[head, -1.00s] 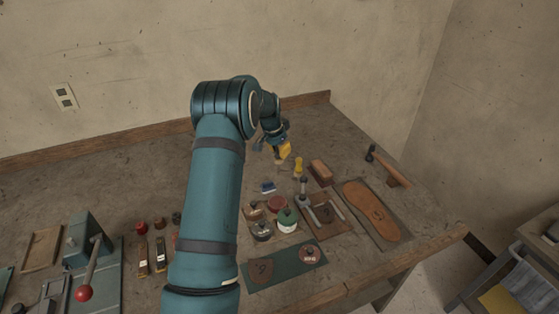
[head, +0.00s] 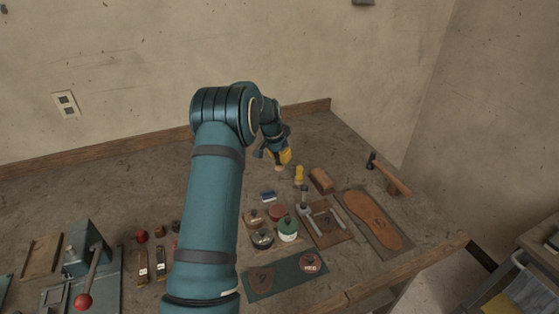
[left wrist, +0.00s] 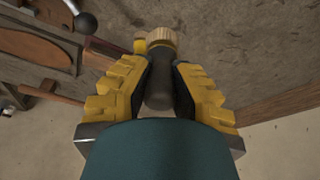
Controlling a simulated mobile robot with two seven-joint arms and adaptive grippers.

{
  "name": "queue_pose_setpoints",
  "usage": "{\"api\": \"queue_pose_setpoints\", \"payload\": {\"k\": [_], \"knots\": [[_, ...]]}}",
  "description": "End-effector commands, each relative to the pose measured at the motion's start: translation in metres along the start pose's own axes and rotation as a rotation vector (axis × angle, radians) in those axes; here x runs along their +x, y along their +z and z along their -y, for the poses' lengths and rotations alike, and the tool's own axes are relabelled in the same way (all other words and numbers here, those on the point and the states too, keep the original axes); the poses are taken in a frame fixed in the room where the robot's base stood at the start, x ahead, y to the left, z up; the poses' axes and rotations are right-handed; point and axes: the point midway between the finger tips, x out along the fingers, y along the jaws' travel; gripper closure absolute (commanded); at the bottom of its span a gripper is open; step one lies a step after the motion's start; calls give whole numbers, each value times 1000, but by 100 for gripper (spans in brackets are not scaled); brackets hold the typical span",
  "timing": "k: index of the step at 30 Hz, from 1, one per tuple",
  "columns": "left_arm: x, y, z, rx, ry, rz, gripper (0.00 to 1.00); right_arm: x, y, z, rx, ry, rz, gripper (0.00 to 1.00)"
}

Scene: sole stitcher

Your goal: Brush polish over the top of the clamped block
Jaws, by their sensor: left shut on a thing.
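My left gripper (head: 281,160) is over the back right of the bench in the head view. In the left wrist view its yellow fingers (left wrist: 158,85) are shut on a brush with a dark handle (left wrist: 158,92) and a round tan head (left wrist: 161,37). The brush head points away from my wrist. In the head view the brush is small and partly hidden by the fingers. I cannot make out for sure a clamped block; a green press (head: 84,248) with a red-knobbed lever stands at the left. My right gripper is not in view.
A loose brown block (head: 321,180), a yellow-handled tool (head: 299,175) and a hammer (head: 390,173) lie near the gripper. Several tins, including a green one (head: 288,229), a sole board (head: 372,219) and a tool tray (head: 331,238) fill the bench's front right. The back is clear.

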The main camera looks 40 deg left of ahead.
Motion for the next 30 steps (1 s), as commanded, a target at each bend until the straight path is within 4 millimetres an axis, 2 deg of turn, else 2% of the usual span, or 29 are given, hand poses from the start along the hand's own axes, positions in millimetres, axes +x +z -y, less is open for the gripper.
{"api": "queue_pose_setpoints", "payload": {"k": [5,15,21,30], "knots": [[-9,14,-20,2,5,3,100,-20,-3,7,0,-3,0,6],[-26,65,-73,1,3,7,100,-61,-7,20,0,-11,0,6],[-30,82,-88,0,1,8,100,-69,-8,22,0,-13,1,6],[-18,88,-90,0,1,9,100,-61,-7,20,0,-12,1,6]]}}
